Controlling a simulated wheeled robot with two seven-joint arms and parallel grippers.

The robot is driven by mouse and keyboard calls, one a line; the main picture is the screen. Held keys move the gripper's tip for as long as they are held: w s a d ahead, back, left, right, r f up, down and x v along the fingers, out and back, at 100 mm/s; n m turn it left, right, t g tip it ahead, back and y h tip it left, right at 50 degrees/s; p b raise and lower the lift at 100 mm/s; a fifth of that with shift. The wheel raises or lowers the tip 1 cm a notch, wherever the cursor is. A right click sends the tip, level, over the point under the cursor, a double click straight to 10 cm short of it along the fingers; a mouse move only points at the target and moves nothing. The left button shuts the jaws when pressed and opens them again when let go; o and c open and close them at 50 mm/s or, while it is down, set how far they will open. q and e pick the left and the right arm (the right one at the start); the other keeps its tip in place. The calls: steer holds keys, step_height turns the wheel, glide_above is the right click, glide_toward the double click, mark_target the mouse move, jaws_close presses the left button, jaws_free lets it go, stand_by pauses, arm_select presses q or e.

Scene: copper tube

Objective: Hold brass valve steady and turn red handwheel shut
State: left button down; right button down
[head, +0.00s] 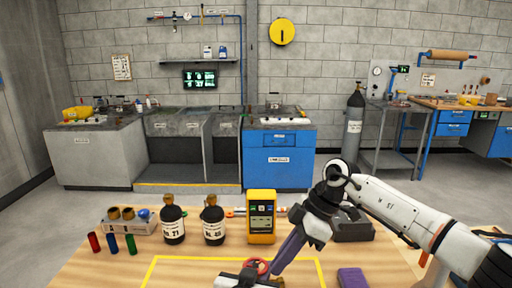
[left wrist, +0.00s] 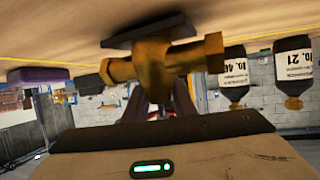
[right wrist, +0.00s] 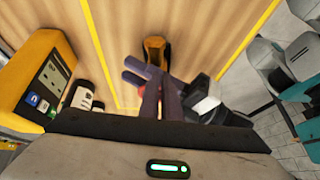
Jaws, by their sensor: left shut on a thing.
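The brass valve (left wrist: 155,68) fills the upper middle of the left wrist view, upside down, near a dark base plate (left wrist: 148,30). Its brass end (right wrist: 154,48) shows beyond the purple fingers in the right wrist view. The red handwheel (head: 257,266) is at the bottom of the head view, partly covered. My left gripper (left wrist: 163,98) is shut on the brass valve; its hold is partly hidden. My right gripper (head: 274,270) reaches down from the right with its purple fingers at the handwheel. Whether they touch or close on the wheel is hidden.
Two dark bottles (head: 173,221) (head: 213,221) and a yellow meter (head: 261,217) stand behind the valve. Small coloured cylinders (head: 112,243) and a fittings tray (head: 130,224) are at left. A purple block (head: 352,278) lies at right. Yellow tape (head: 150,271) marks the table.

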steer(key=shift+s+a+r, duration=0.25)
steer(key=shift+s+a, duration=0.4)
steer(key=shift+s, duration=0.1)
steer(key=shift+d, duration=0.15)
step_height(320, 180, up, 6)
steer(key=d, duration=0.1)
steer(key=shift+w, duration=0.35)
stand_by(0.4)
steer(key=shift+d, duration=0.1)
steer(key=w+f, duration=0.3)
steer(key=f, duration=0.3)
steer(key=shift+w+f, duration=0.2)
steer(key=shift+f, duration=0.1)
stand_by(0.6)
